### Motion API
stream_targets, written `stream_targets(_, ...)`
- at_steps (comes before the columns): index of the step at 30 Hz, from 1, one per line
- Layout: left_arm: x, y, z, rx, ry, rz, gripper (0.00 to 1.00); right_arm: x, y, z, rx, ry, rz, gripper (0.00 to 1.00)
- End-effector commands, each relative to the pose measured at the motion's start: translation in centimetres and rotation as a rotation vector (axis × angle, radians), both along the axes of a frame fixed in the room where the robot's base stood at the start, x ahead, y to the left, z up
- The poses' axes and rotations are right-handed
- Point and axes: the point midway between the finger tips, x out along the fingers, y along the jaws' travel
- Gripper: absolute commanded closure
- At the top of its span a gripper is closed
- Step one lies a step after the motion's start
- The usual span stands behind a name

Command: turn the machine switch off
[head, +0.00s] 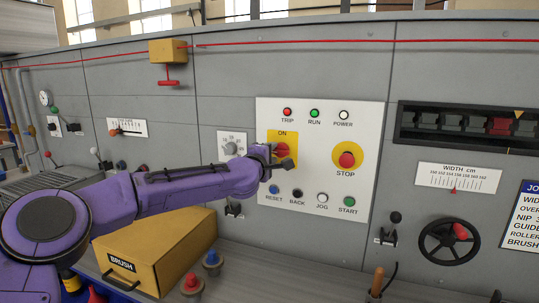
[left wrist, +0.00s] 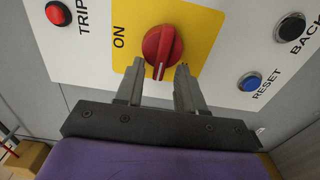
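The machine switch is a red rotary knob (head: 283,149) on a yellow plate, with ON printed above it in the head view. In the left wrist view the red knob (left wrist: 163,46) has its white line at the lower end, toward my fingers, a quarter turn or so from the ON label. My left gripper (head: 270,158) is at the left side of the knob. In the left wrist view its two fingers (left wrist: 160,72) are apart, with the knob's lower end between their tips. I cannot tell whether they touch it. My right gripper is out of view.
A red stop button (head: 347,160) sits right of the switch. Blue reset (head: 274,189) and black back (head: 298,194) buttons lie just below. A brush box (head: 158,250) stands under my left arm. A handwheel (head: 450,241) is at lower right.

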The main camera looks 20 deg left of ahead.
Motion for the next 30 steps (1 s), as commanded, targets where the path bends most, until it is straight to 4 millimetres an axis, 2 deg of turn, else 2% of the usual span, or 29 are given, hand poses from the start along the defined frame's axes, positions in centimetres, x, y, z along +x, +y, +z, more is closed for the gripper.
stream_targets(4, -0.2, 0.0, 0.0, 0.001, -0.001, -0.001, 0.62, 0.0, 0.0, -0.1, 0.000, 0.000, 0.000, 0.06)
stream_targets(7, -1.3, 0.0, -0.1, 0.001, -0.003, -0.002, 0.62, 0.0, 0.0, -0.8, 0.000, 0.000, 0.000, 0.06)
stream_targets(15, -7.6, 0.3, -0.2, -0.002, -0.004, -0.001, 0.62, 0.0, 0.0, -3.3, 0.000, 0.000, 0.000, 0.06)
stream_targets(19, -9.7, 0.4, -0.1, -0.001, -0.003, -0.001, 0.62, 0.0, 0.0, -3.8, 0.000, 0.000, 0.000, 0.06)
stream_targets(23, -10.5, 0.4, 0.0, -0.001, -0.001, 0.000, 0.62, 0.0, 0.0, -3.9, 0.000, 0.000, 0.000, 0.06)
stream_targets(30, -10.6, 0.4, 0.0, 0.000, 0.000, 0.000, 0.62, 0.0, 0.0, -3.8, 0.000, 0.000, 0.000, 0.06)
